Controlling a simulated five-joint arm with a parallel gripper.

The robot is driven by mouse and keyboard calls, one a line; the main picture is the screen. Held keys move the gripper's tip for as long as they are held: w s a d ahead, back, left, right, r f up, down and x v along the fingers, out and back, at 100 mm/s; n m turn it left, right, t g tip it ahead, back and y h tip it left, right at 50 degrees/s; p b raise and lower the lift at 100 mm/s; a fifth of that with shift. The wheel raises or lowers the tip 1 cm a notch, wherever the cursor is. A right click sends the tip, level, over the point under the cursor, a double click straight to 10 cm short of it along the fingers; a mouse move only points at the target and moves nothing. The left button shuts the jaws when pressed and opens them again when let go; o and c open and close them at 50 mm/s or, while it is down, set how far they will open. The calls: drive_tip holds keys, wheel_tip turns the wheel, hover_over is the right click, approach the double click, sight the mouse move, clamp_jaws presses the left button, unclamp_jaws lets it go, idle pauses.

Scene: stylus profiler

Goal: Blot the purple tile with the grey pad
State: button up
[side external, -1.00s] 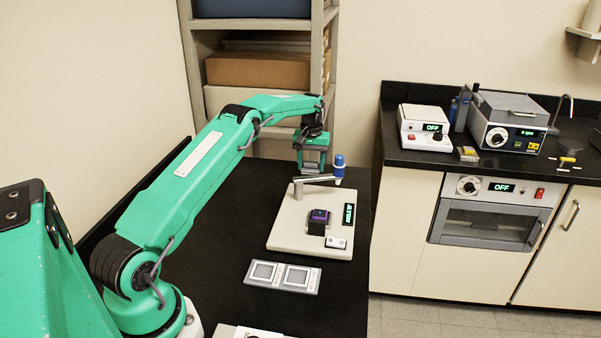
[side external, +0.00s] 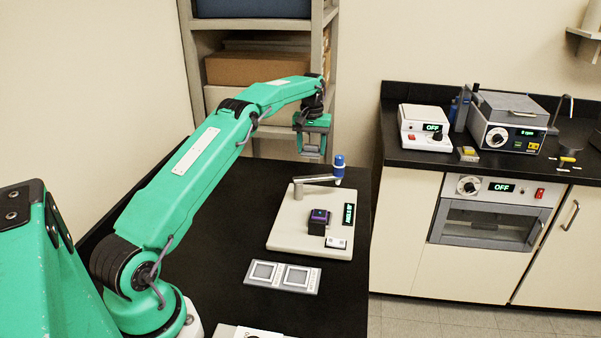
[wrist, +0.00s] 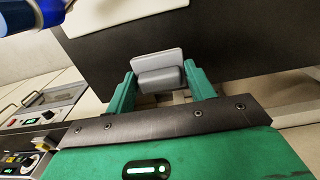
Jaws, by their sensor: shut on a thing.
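My gripper (side external: 312,150) is in the air behind the profiler, above and to the left of the stylus head. In the wrist view, my gripper (wrist: 160,85) is shut on the grey pad (wrist: 158,64), which sits between the two green fingers. The purple tile is not in the wrist view.
A grey two-window tray (side external: 282,277) lies in front of the profiler on the black bench. The stylus arm (side external: 312,180) stretches over the base's back part. A shelf stands behind my arm. The black bench left of the profiler is clear.

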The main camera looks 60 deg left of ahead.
drive_tip(key=shift+o, duration=0.8)
drive_tip(key=c, duration=0.6)
drive_tip(key=shift+o, duration=0.2)
drive_tip(key=w+d+r+n, duration=0.1)
drive_tip(key=d+r, duration=0.9)
drive_tip(key=d, duration=0.5)
drive_tip(key=shift+m, duration=0.5)
drive_tip(key=s+d+f, duration=0.1)
drive_tip(key=s+f, duration=0.2)
drive_tip(key=s, duration=0.1)
drive_tip(key=s+d+f, duration=0.2)
drive_tip(key=s+f, duration=0.1)
drive_tip(key=s, duration=0.1)
drive_tip(key=s+d+f, duration=0.2)
drive_tip(key=s+f, duration=0.2)
drive_tip(key=shift+s+d, duration=0.1)
drive_tip(key=shift+s, duration=0.25)
